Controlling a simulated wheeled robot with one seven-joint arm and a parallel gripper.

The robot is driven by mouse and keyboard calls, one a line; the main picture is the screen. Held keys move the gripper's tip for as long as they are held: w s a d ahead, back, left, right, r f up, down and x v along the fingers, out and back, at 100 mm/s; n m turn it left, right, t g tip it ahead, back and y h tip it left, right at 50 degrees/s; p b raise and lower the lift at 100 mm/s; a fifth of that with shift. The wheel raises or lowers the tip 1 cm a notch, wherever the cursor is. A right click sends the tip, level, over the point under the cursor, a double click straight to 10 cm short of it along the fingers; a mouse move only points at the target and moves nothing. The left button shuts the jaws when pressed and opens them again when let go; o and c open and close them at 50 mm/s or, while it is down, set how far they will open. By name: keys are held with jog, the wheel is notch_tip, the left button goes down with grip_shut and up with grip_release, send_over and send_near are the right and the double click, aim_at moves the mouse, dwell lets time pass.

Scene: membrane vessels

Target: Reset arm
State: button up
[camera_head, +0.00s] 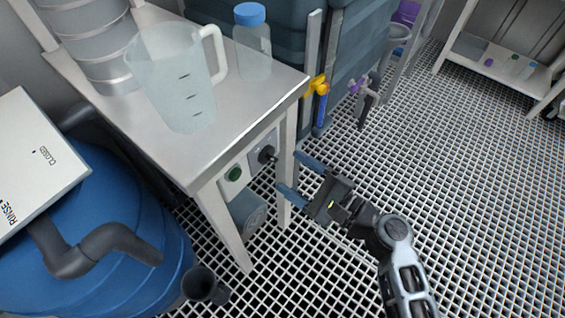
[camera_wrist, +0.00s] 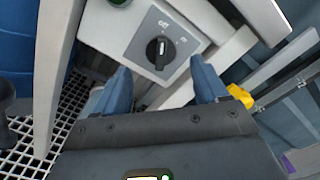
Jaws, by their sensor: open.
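My gripper (camera_head: 296,178) is open and empty, with its two blue fingers spread apart. It is in front of the steel table's right end, facing a grey switch box with a black rotary knob (camera_head: 267,154). In the wrist view the knob (camera_wrist: 160,52) shows between and beyond the fingertips of my gripper (camera_wrist: 163,80), and the fingers appear apart from it. The knob's pointer stands nearly upright in that view, and small "off" lettering shows near it. My arm reaches in from the lower right in the head view.
The steel table (camera_head: 165,150) holds a clear jug (camera_head: 180,85) and a blue-capped bottle (camera_head: 252,45). A green button (camera_head: 234,174) is left of the knob. A yellow valve handle (camera_head: 317,86) is close behind. A blue barrel (camera_head: 110,240) stands left. Open grating floor (camera_head: 440,170) lies right.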

jog(key=shift+v, duration=1.15)
jog(key=shift+s, duration=0.1)
jog(key=s+d+n+t+h+p, duration=0.1)
jog(key=s+d+n+h+p, duration=0.2)
jog(key=s+d+h, duration=0.5)
jog(key=s+d+n+h+p, duration=0.3)
jog(key=s+d, duration=0.1)
jog(key=s, duration=0.8)
jog(key=s+d+r+n+t+h+p, duration=0.1)
jog(key=s+r+n, duration=0.4)
jog(key=r, duration=0.6)
jog(key=s+d+r+n+t+h+p, duration=0.2)
jog(key=s+d+r+n+p, duration=0.2)
jog(key=s+r, duration=0.3)
notch_tip(320, 180, up, 5)
jog(key=shift+r+n, duration=0.15)
jog(key=shift+n, duration=0.55)
